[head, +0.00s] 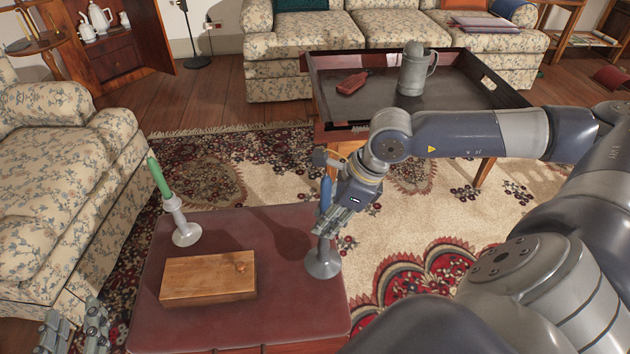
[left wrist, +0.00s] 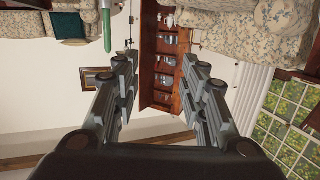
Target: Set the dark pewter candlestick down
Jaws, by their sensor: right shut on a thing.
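The dark pewter candlestick (head: 322,264), with a blue candle (head: 326,193) in it, is upright at the right edge of the red-topped table (head: 200,328). My right gripper (head: 335,215) is shut on its stem and hides part of it. I cannot tell whether its round base touches the tabletop. My left gripper (head: 72,335) is low at the left, beside the table. In the left wrist view its fingers (left wrist: 160,85) are spread with nothing between them.
A lighter candlestick (head: 186,234) with a green candle (head: 158,178) stands at the table's left. A wooden box (head: 208,278) lies in front of it. The tabletop between box and dark candlestick is bare. A tray table (head: 345,128) with a tankard (head: 411,72) stands behind.

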